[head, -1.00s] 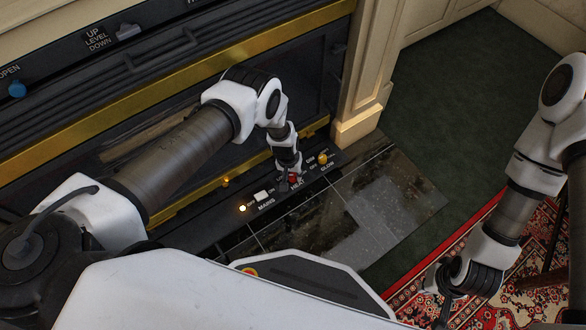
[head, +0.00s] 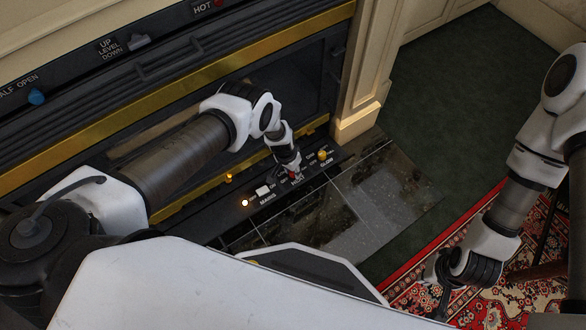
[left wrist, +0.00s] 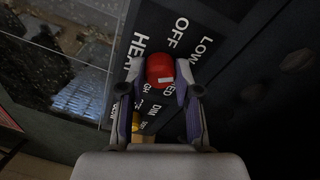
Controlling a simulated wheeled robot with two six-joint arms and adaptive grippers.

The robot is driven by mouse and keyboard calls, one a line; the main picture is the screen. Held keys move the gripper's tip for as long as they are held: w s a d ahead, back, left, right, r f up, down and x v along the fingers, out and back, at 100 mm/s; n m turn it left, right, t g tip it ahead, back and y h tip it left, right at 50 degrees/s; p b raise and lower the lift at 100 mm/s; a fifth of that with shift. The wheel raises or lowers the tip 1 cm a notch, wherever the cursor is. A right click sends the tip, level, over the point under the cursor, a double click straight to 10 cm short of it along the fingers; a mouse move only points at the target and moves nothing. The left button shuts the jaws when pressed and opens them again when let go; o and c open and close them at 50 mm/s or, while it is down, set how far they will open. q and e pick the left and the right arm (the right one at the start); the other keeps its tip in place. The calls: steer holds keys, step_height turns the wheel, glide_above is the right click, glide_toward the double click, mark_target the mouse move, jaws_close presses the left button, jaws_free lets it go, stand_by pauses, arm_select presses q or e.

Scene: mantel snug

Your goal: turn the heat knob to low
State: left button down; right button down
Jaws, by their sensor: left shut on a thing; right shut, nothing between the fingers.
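The red heat knob (head: 293,175) sits on the black control strip along the hearth's front, beside the word HEAT. In the left wrist view the knob (left wrist: 160,68) is between the fingers of my left gripper (left wrist: 163,84), which is shut on it. OFF and LOW show beyond the knob; the other setting labels are partly hidden by the knob and fingers. A small pale mark shows on the knob's near edge, but I cannot tell which setting it points to. My right gripper (head: 438,285) is shut and empty, above the patterned rug, well away from the strip.
On the same strip are a yellow GLOW knob (head: 323,155), a white MAINS switch (head: 263,190) and a lit amber lamp (head: 245,203). A small brass knob (head: 228,178) stands behind. Dark hearth tiles (head: 370,195) and green carpet (head: 450,100) are clear.

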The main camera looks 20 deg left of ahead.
arm_select(q)
steer(key=shift+w+d, duration=0.1)
steer(key=shift+d, duration=0.1)
steer(key=c, duration=0.8)
jaws_free()
steer(key=shift+r, duration=0.25)
step_height(320, 180, up, 12)
steer(key=a, duration=0.1)
steer(key=shift+s+a+f, duration=0.2)
steer(key=shift+a, duration=0.1)
